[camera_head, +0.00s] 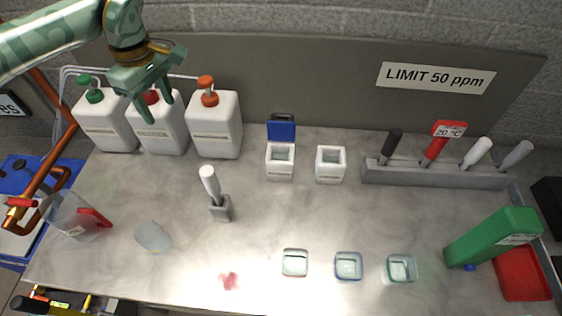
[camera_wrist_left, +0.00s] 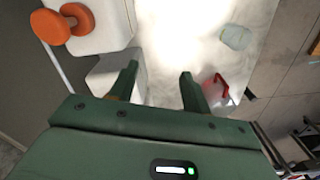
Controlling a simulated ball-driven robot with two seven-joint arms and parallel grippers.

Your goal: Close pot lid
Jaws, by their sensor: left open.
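A small white square pot (camera_head: 280,163) stands at the back middle of the bench in the head view. Its blue lid (camera_head: 282,130) is up, standing at the pot's back edge, and the pot's opening shows. A similar white pot (camera_head: 330,164) without a visible lid stands just to its right. My left gripper (camera_head: 157,110) is open and empty, above the white jugs at the back left, well left of the pot. In the left wrist view its two fingers (camera_wrist_left: 156,85) are spread apart. The pot does not show in that view. My right gripper is not in view.
White jugs with green, red and orange caps (camera_head: 208,91) stand at the back left. A brush-like tool in a grey holder (camera_head: 221,208) stands between them and the bench front. A grey rack (camera_head: 432,175) with several handles is right. Glass dishes (camera_head: 348,265) sit in front.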

